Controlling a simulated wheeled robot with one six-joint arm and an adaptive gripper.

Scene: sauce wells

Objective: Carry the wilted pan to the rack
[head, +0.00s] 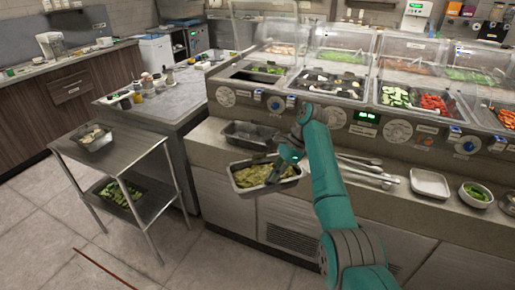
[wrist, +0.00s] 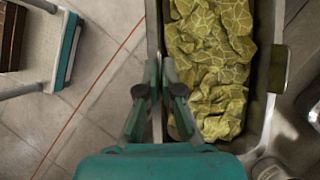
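The wilted pan (head: 242,184) is a steel pan full of limp yellow-green leaves, held roughly level in front of the counter's ledge. It also fills the right part of the wrist view (wrist: 262,110). My gripper (head: 287,158) is closed over one long wall of the pan; in the wrist view my fingers (wrist: 161,75) sit close together on either side of that wall. The rack (head: 160,152) is a two-shelf steel stand at the left, apart from the pan. Its upper shelf holds a pan with pale contents (head: 93,137), and its lower shelf one with green vegetables (head: 117,192).
Another steel pan (head: 250,135) stands on the ledge behind the wilted pan. Tongs (head: 362,170), a white tray (head: 430,184) and a green-filled bowl (head: 476,195) lie further right. The upper shelf has bare room right of its pan. Floor lies open before the rack.

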